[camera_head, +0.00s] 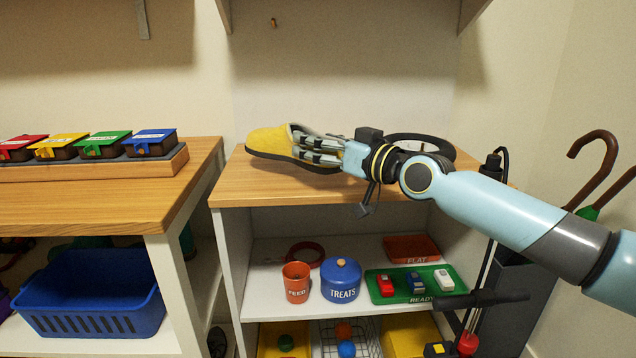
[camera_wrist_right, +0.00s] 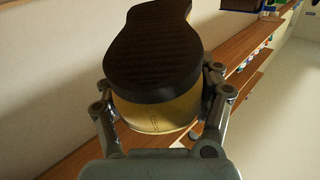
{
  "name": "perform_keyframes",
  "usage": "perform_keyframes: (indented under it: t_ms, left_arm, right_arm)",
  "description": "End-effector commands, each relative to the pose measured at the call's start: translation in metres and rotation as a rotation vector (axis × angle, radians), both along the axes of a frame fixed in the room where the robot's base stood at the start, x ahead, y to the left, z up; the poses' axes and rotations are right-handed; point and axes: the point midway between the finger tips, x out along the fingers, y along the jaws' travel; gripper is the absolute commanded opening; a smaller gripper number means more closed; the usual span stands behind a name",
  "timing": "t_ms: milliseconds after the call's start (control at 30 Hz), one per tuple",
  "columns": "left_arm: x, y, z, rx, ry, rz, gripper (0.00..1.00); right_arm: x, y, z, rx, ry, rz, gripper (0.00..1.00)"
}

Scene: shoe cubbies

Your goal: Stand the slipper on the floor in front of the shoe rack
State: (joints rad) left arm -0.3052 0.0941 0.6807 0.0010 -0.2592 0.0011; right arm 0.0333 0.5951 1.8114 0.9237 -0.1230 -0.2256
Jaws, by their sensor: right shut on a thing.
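The slipper (camera_head: 270,141) is yellow with a dark sole. In the head view it is at the top of the shelf unit, toe to the left, at the wooden top's left part. My right gripper (camera_head: 318,150) is shut on its heel end. In the right wrist view the slipper (camera_wrist_right: 150,60) sits between the two fingers (camera_wrist_right: 162,100), its dark ribbed sole facing the camera. I cannot tell whether the slipper touches the top. The shoe rack (camera_head: 232,262) is the white unit with a wooden top, seen from the front. The floor in front of it is mostly out of view. My left gripper is not in view.
A black ring-shaped thing (camera_head: 420,140) lies on the top behind my arm. Shelves below hold a red cup (camera_head: 296,283), a blue pot (camera_head: 341,283) and a green tray (camera_head: 445,293). A bench with coloured boxes (camera_head: 100,147) stands left. An umbrella stand (camera_head: 535,290) is at right.

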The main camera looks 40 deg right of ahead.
Motion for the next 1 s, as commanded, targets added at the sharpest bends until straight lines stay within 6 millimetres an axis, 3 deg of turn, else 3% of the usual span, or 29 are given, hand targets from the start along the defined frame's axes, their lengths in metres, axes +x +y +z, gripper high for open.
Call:
perform_keyframes:
  t_ms: [300,567,600,800,1000]
  left_arm:
    - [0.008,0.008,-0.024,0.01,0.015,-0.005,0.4]
    - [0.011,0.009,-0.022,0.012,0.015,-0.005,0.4]
    - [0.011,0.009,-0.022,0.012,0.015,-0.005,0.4]
    - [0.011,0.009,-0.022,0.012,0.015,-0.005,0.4]
    - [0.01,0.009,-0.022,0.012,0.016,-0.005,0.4]
  right_arm:
    - [0.003,0.001,-0.04,0.001,0.002,0.0,0.34]
    - [0.002,0.001,-0.04,-0.001,-0.001,0.001,0.34]
    - [0.002,0.001,-0.04,-0.001,0.001,0.001,0.72]
    - [0.002,0.001,-0.04,-0.001,0.0,0.001,0.95]
    - [0.002,0.001,-0.04,-0.001,0.0,0.001,0.95]
